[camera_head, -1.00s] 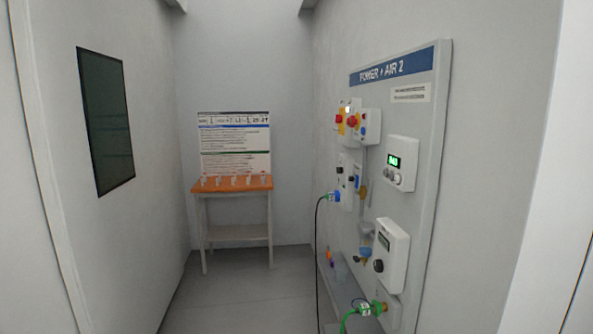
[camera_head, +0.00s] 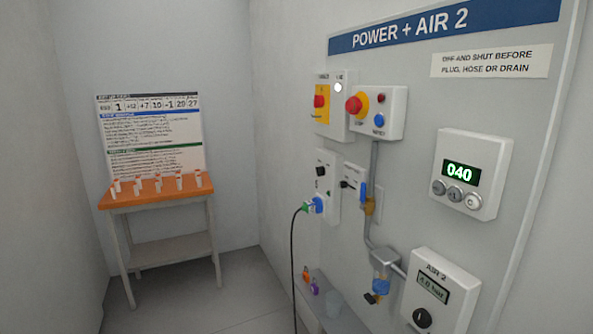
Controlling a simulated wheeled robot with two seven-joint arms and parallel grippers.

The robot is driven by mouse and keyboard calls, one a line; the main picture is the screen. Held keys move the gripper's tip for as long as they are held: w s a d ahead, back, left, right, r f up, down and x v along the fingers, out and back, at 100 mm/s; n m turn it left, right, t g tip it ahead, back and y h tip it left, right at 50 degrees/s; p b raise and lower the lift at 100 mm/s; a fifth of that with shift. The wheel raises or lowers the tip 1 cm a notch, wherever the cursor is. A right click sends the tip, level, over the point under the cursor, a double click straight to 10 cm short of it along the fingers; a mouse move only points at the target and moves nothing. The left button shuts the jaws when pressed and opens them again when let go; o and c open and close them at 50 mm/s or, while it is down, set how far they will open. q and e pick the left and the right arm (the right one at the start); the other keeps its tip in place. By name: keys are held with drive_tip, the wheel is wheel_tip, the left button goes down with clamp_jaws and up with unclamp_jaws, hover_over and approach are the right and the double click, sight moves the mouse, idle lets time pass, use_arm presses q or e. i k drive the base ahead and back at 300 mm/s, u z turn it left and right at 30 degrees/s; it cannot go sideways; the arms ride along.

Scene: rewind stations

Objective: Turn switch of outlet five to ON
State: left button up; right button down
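A white outlet box (camera_head: 333,182) is mounted on the grey wall panel (camera_head: 400,90). It has a small black rotary switch (camera_head: 321,171) near its top. The switch's position is also too small to read. Neither of my grippers is in view.
On the panel are a box with a red knob on yellow (camera_head: 321,103), a red stop button (camera_head: 355,105), a display reading 040 (camera_head: 460,173) and an AIR 2 unit (camera_head: 437,290). A wooden-topped table (camera_head: 150,197) stands at the back left. Grey floor (camera_head: 240,285) is clear between.

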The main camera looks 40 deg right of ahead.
sight(320, 170)
drive_tip(key=z, duration=0.35)
drive_tip(key=i, duration=0.85)
drive_tip(key=z, duration=1.3)
drive_tip(key=i, duration=0.6)
drive_tip(key=z, duration=0.55)
